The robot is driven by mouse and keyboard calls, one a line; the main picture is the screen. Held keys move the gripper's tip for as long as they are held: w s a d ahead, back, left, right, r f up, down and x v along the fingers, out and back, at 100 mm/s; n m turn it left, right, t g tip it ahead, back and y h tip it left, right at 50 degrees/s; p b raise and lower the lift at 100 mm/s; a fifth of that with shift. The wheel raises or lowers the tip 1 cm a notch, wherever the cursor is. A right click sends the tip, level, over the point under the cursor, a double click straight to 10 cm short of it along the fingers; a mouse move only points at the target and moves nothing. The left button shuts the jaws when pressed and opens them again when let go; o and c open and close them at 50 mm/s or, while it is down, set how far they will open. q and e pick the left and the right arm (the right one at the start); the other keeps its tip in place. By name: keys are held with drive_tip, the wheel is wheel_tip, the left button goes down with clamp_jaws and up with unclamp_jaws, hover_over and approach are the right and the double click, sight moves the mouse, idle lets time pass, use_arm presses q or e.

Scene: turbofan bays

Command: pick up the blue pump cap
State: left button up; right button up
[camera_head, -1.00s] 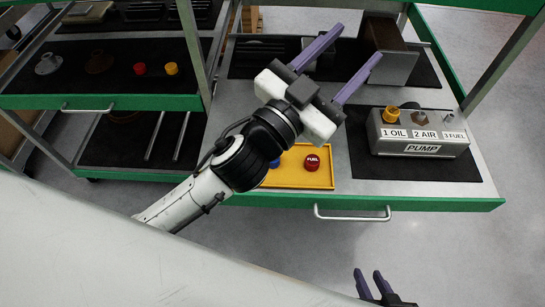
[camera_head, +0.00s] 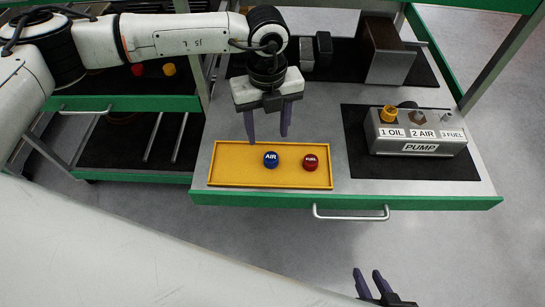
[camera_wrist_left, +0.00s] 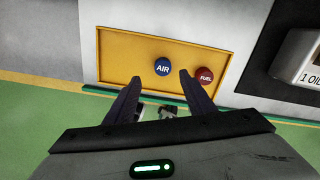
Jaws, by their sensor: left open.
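The blue pump cap (camera_head: 271,160), marked AIR, sits in the yellow tray (camera_head: 230,180) on the bench. It also shows in the left wrist view (camera_wrist_left: 162,67), ahead of the fingertips and nearer the right finger. My left gripper (camera_head: 268,138) is open and empty, pointing down above the back edge of the tray, apart from the cap. In the left wrist view its two fingers (camera_wrist_left: 158,80) are spread. My right gripper (camera_head: 369,276) shows only in part at the bottom of the head view, its two fingers apart and nothing between them.
A red cap (camera_head: 311,162) marked FUEL sits right of the blue cap in the tray. The pump box (camera_head: 418,140) with a yellow cap (camera_head: 389,114) on OIL stands on a black mat to the right. Another shelf (camera_head: 130,103) with red and yellow caps is at left.

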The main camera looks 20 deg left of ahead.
sight(271, 156)
use_arm(q)
drive_tip(key=f, duration=0.6)
drive_tip(key=f+p, duration=0.1)
drive_tip(key=f, duration=0.2)
drive_tip(key=shift+s+d, duration=0.1)
drive_tip(key=shift+d, duration=0.25)
drive_tip(key=c, duration=1.1)
